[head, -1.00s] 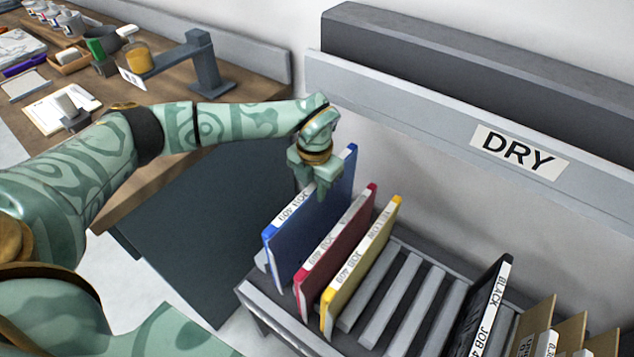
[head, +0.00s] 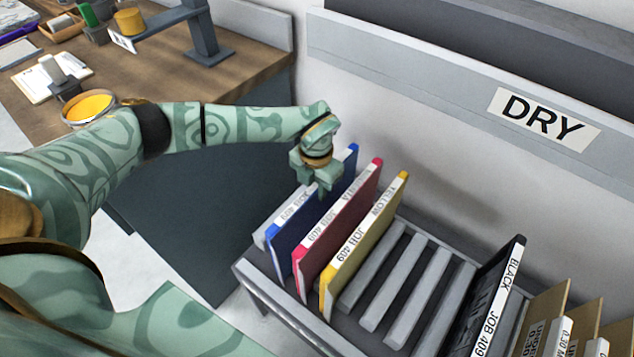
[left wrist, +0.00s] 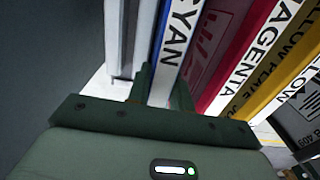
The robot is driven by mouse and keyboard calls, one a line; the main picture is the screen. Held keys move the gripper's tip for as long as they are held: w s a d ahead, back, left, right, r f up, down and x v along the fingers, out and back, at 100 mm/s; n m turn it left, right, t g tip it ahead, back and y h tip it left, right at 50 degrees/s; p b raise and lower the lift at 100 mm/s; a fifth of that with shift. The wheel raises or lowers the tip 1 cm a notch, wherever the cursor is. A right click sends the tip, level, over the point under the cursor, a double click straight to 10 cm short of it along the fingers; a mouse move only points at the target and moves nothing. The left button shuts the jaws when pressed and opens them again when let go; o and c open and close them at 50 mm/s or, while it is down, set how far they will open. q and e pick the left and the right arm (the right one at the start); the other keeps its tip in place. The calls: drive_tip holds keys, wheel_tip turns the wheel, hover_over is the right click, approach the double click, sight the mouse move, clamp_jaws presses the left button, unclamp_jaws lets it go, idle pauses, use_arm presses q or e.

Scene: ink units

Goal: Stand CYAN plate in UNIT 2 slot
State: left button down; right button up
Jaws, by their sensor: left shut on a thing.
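The cyan plate (head: 293,233), a blue panel with a white label along its top edge, stands upright at the left end of the drying rack (head: 283,313). My left gripper (head: 318,186) is over its top edge and shut on it. In the left wrist view the plate's edge, reading CYAN (left wrist: 173,52), runs between the fingers. The magenta plate (head: 340,215) and the yellow plate (head: 368,240) stand close to its right. The plate's lower edge is hidden, so I cannot tell how it rests. No UNIT 2 mark shows. My right gripper is out of view.
Empty rack slots (head: 408,290) lie between the yellow plate and the black plate (head: 490,300). Brown boards (head: 545,318) fill the right end. A wall with a DRY sign (head: 543,113) is behind. A wooden bench (head: 240,75) with an open yellow tin (head: 90,107) is at left.

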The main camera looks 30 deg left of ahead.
use_arm(q)
drive_tip(key=shift+f, duration=0.35)
idle(0.6)
drive_tip(key=c, duration=1.2)
unclamp_jaws()
drive_tip(key=shift+o, duration=0.2)
wheel_tip(320, 180, up, 16)
drive_tip(key=p, duration=0.5)
drive_tip(key=shift+r, duration=0.15)
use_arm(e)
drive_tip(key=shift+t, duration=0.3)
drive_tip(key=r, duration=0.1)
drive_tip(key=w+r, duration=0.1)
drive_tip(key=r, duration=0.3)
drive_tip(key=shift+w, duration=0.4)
use_arm(q)
wheel_tip(320, 180, up, 5)
drive_tip(key=p, duration=0.4)
drive_tip(key=shift+p, duration=0.3)
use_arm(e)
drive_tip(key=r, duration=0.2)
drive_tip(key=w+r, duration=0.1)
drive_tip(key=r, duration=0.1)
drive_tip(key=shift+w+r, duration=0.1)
